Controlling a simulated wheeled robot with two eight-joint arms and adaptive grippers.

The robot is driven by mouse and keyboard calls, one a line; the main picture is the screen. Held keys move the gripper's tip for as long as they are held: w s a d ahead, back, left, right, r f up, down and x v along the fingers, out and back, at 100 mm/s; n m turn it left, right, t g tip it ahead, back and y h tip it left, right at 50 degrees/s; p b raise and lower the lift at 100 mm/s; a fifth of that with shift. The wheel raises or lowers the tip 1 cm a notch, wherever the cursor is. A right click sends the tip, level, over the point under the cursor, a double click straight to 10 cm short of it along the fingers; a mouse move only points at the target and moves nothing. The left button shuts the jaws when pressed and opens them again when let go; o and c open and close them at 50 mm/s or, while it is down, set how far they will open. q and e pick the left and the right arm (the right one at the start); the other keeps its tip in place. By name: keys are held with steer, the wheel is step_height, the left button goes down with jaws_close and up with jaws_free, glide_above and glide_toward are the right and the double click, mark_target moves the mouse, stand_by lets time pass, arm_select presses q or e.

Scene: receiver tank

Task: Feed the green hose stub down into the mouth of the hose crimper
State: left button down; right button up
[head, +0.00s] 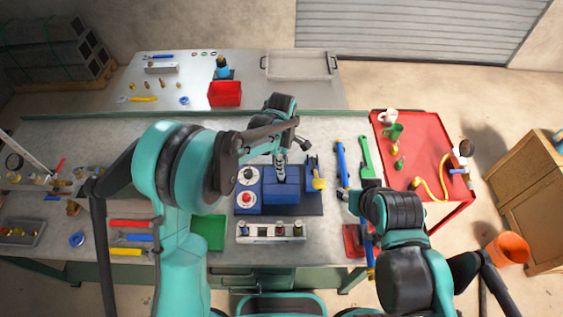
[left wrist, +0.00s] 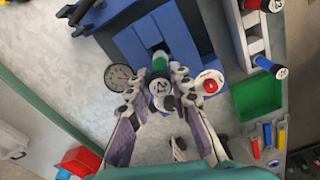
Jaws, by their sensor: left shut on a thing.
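The hose crimper (head: 282,190) is a blue block on a dark mat at the middle of the bench. It also shows in the left wrist view (left wrist: 179,42), with slots in its top. My left gripper (head: 281,160) is over the crimper, pointing down. In the left wrist view its fingers (left wrist: 158,88) are shut on the green hose stub (left wrist: 160,62), a dark stub with a green band and a round pale label on its end. The stub's lower end is hidden, so I cannot tell whether it is inside the mouth. My right gripper's fingers do not show.
A pale rack (head: 270,232) with several stubs stands in front of the crimper. A gauge (head: 248,174) and a red button (head: 246,198) sit at its left. A green tray (head: 208,232) lies front left. Blue (head: 341,160) and green (head: 367,158) tools lie right.

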arm_select(q)
steer(key=shift+f+b, duration=1.25)
steer(key=shift+f, duration=0.25)
steer(key=shift+f+b, duration=0.75)
steer(key=shift+f, duration=0.05)
steer(key=c, duration=1.3)
jaws_free()
steer(key=shift+r, duration=0.1)
